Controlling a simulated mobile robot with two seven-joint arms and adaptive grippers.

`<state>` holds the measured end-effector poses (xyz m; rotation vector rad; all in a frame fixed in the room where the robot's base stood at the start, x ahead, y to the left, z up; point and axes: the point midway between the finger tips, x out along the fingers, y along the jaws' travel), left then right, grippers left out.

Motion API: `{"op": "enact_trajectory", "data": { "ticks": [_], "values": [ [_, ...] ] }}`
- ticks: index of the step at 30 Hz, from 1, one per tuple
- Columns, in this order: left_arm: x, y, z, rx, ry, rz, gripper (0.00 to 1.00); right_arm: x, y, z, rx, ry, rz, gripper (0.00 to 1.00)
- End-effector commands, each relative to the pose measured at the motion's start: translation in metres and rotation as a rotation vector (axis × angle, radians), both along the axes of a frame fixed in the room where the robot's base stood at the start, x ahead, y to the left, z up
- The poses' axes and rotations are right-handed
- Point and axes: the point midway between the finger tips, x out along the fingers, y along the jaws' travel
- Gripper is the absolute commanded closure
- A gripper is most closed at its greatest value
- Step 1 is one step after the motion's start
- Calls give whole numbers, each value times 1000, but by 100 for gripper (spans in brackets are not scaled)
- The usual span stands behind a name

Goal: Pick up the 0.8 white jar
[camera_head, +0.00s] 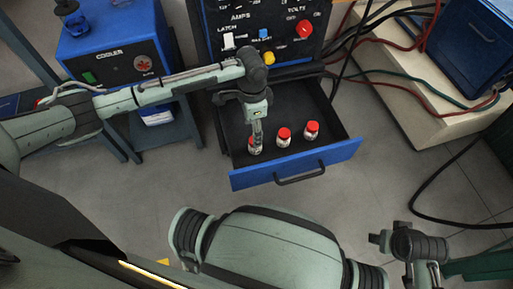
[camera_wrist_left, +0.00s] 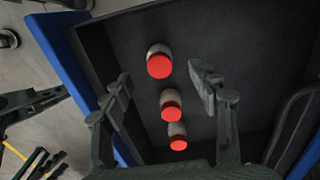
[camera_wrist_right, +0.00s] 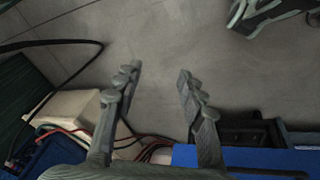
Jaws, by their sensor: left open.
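Three small jars with red lids stand in a row in the open drawer (camera_head: 232,126): a left jar (camera_head: 254,150), a middle jar (camera_head: 284,137) and a right jar (camera_head: 311,131). Their labels are too small to read. My left gripper (camera_head: 257,138) points down at the left jar and partly hides it. In the left wrist view the open fingers (camera_wrist_left: 160,80) stand apart on either side of the row, and the largest-looking lid (camera_wrist_left: 159,65) lies between the fingertips. No jar is visibly gripped. My right gripper (camera_wrist_right: 158,76) is open and empty, away from the drawer.
The drawer's blue front (camera_head: 325,160) with its dark handle (camera_head: 300,176) faces me. A control panel (camera_head: 265,30) with knobs rises above it. A blue cooler (camera_head: 115,50) stands left. Cables and hoses (camera_head: 440,90) run at the right. The floor before the drawer is clear.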

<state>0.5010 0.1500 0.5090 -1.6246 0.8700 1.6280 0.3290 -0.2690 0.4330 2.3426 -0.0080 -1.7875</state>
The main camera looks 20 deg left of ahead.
Motion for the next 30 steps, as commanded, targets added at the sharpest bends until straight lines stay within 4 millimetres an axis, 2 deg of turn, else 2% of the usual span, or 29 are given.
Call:
{"op": "enact_trajectory", "data": {
  "ticks": [13, 17, 23, 30],
  "values": [
    [-2, -3, -61, -1, -1, -1, 40, -1, -1, 15, -10, -6, -1, 60],
    [-2, -3, -70, -1, -2, -1, 40, -1, -1, 20, -12, -11, -1, 60],
    [-2, -3, -70, -1, -2, -2, 40, -1, -1, 21, -13, -10, -1, 60],
    [-2, -3, -70, -1, -2, -2, 67, -1, -2, 21, -12, -10, -2, 60]
  ]
}}
